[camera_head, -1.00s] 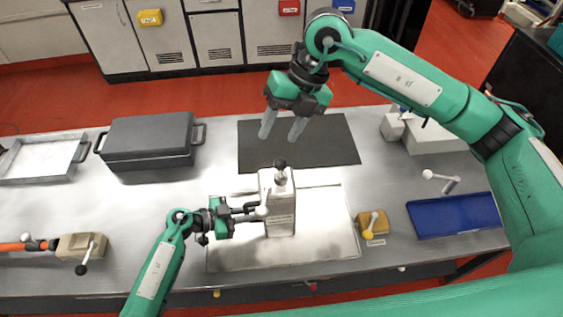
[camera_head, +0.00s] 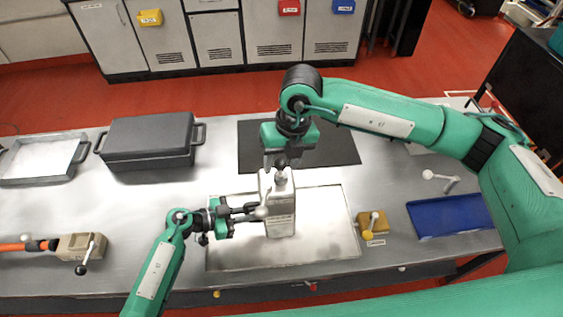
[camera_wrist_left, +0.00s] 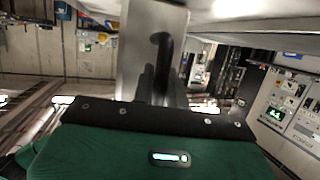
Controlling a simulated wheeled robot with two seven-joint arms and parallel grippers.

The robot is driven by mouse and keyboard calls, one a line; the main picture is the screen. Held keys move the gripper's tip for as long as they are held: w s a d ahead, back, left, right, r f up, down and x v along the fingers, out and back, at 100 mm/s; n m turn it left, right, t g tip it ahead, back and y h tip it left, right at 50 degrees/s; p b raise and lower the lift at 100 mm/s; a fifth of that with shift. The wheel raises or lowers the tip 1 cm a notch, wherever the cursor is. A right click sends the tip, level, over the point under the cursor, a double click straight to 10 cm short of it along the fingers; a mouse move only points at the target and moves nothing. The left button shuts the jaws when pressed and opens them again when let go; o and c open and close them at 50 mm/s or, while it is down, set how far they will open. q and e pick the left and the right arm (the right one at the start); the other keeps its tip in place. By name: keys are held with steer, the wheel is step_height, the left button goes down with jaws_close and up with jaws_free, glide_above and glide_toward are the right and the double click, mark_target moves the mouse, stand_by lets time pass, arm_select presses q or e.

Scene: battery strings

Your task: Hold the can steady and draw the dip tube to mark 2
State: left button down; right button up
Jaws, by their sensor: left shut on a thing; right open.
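The can (camera_head: 281,218) is a pale metal box-shaped can, upright in a shallow metal tray (camera_head: 330,235). A dark knob (camera_head: 281,163) on a light neck tops it; the dip tube and its marks cannot be made out. My left gripper (camera_head: 254,213) reaches in from the left and is shut on the can's side handle. In the left wrist view the can (camera_wrist_left: 135,35) stands upright with a dark curved handle (camera_wrist_left: 161,45) at the fingers. My right gripper (camera_head: 278,157) is open, pointing down at the knob; its fingertips are partly hidden there.
A dark mat (camera_head: 340,145) lies behind the can. A dark lidded case (camera_head: 148,140) and a metal tray (camera_head: 40,155) are at left. A yellow block with a lever (camera_head: 371,224) and a blue tray (camera_head: 450,215) are at right. A beige clamp (camera_head: 80,246) sits front left.

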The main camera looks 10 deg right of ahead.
mark_target(278, 161)
steer(key=shift+a+f, duration=0.1)
steer(key=shift+f, duration=0.35)
steer(key=shift+c, duration=0.2)
jaws_close()
arm_select(q)
steer(key=shift+a+f, duration=0.1)
arm_select(e)
steer(key=shift+r, duration=3.05)
steer(key=shift+o, duration=0.2)
jaws_free()
step_height(278, 161, up, 12)
steer(key=d, duration=0.2)
steer(key=shift+w+f, duration=0.15)
steer(key=shift+w, duration=0.05)
steer(key=shift+d, duration=0.1)
arm_select(q)
steer(key=c, duration=1.3)
jaws_free()
steer(key=shift+c, duration=0.2)
